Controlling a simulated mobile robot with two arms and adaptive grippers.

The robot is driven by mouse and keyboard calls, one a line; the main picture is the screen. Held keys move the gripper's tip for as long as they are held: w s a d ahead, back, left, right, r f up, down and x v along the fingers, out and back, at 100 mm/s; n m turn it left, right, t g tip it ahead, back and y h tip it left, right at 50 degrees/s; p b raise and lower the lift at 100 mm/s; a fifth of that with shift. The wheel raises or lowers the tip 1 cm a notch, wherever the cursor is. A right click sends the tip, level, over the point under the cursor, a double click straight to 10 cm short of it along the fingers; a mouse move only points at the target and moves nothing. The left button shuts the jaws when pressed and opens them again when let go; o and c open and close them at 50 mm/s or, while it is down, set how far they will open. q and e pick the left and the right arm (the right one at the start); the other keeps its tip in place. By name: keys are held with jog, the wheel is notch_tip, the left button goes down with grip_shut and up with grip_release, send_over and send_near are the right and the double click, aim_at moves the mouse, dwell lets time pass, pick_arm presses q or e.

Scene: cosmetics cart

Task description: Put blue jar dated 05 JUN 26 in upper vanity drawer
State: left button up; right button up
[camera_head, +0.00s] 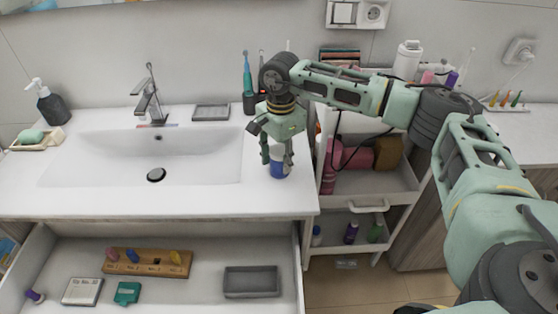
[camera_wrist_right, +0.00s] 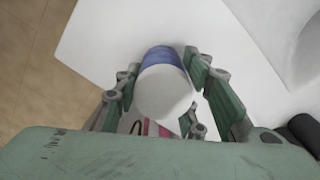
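A blue jar (camera_head: 278,170) with a whitish lid is at the front right corner of the white counter, low over it or standing on it. My right gripper (camera_head: 278,155) reaches down from above, with its fingers on both sides of the jar. In the right wrist view the white lid (camera_wrist_right: 163,93) and blue side (camera_wrist_right: 160,55) show between the fingers (camera_wrist_right: 162,75). Whether the fingers press on it is unclear. No date is readable. The upper vanity drawer (camera_head: 205,251) is pulled out below the counter. My left gripper is not in view.
The drawer holds a wooden holder (camera_head: 147,262) with several pieces, a grey tray (camera_head: 251,282), a pale box (camera_head: 82,291) and a teal item (camera_head: 127,293). Bare drawer floor lies between them. The sink (camera_head: 140,160) is left of the jar. A white cart (camera_head: 372,190) stands at right.

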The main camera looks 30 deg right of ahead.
aim_at(283, 149)
jog(key=c, duration=0.7)
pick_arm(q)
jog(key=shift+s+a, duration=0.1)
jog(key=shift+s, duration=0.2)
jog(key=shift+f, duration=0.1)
pick_arm(e)
jog(key=shift+r, duration=0.15)
